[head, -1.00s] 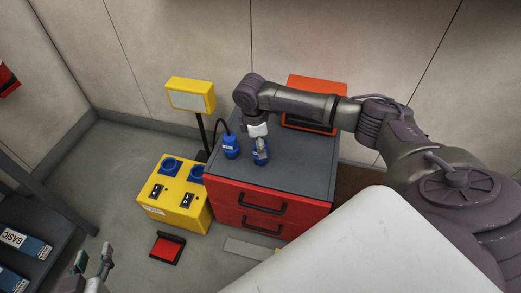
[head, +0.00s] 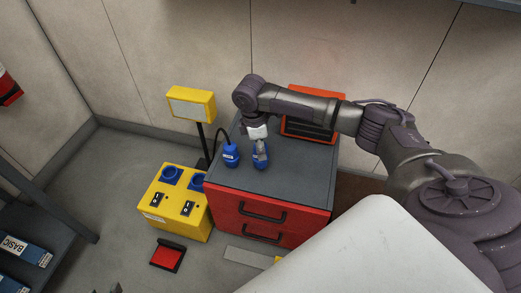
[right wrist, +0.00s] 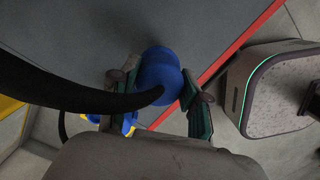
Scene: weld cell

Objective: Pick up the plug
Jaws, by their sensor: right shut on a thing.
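Two blue plugs are on the grey top of the red drawer cabinet. My right gripper (head: 261,148) points down over the right-hand plug (head: 260,161) and is shut on it. In the right wrist view, this plug (right wrist: 158,72) is between the two fingers (right wrist: 158,95), and a thick black cable (right wrist: 60,88) runs from it to the left. The other plug (head: 231,158) stands close to the left, with a black cable arching from its top. Only the tips of my left gripper (head: 110,289) show at the bottom edge.
The drawer cabinet (head: 290,185) carries an orange-red box (head: 310,130) at its back. A yellow box with blue sockets (head: 178,212) and a yellow sign on a post (head: 191,104) stand left of it. A red pedal (head: 167,256) lies on the floor.

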